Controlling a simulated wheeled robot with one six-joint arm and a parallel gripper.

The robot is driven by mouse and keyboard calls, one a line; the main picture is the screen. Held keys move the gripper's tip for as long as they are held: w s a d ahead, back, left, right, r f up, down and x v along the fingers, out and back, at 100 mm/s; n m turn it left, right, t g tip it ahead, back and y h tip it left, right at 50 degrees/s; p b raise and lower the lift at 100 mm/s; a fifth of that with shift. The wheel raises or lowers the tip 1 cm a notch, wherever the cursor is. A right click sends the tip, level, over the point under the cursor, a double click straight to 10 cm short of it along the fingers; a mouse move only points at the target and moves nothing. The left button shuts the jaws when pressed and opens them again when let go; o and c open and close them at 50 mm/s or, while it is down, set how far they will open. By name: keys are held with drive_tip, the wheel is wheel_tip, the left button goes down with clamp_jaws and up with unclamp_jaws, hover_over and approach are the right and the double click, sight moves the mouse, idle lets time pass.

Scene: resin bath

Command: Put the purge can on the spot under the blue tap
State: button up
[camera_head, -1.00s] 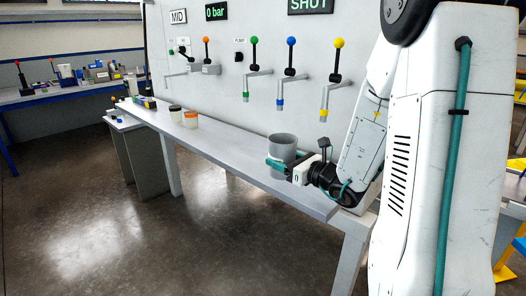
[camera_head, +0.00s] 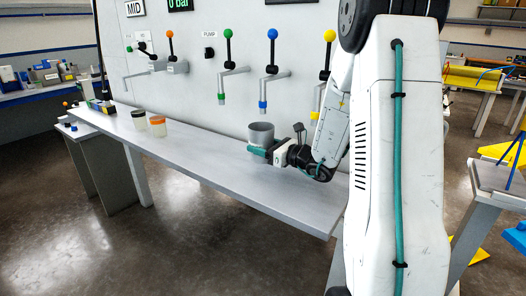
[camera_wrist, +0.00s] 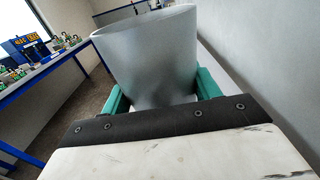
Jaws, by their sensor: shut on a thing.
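The purge can (camera_head: 260,137) is a plain grey open-topped cylinder, upright, in the head view. It appears just below the blue-tipped spout of the blue tap (camera_head: 263,88), with a small gap between spout and rim. My gripper (camera_head: 258,152) is shut on the can from the front, low on its side. In the wrist view the can (camera_wrist: 150,55) fills the space between the green fingers (camera_wrist: 160,100). The spot under the tap is hidden by the can and gripper, and I cannot tell whether the can's base touches the bench.
The grey bench (camera_head: 200,150) runs along the wall panel. The green tap (camera_head: 227,75) is left of the blue one, the yellow tap (camera_head: 326,60) right. An orange-lidded jar (camera_head: 158,126) and a dark-lidded jar (camera_head: 139,119) stand farther left. Bench between jars and can is clear.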

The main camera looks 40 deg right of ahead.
drive_tip(key=shift+w+d, duration=0.2)
drive_tip(key=f, duration=0.3)
drive_tip(key=shift+w+d, duration=0.2)
drive_tip(key=shift+w, duration=0.2)
drive_tip(key=shift+d+f, duration=0.2)
drive_tip(key=shift+f, duration=0.15)
drive_tip(key=shift+f, duration=0.15)
drive_tip(key=o, duration=1)
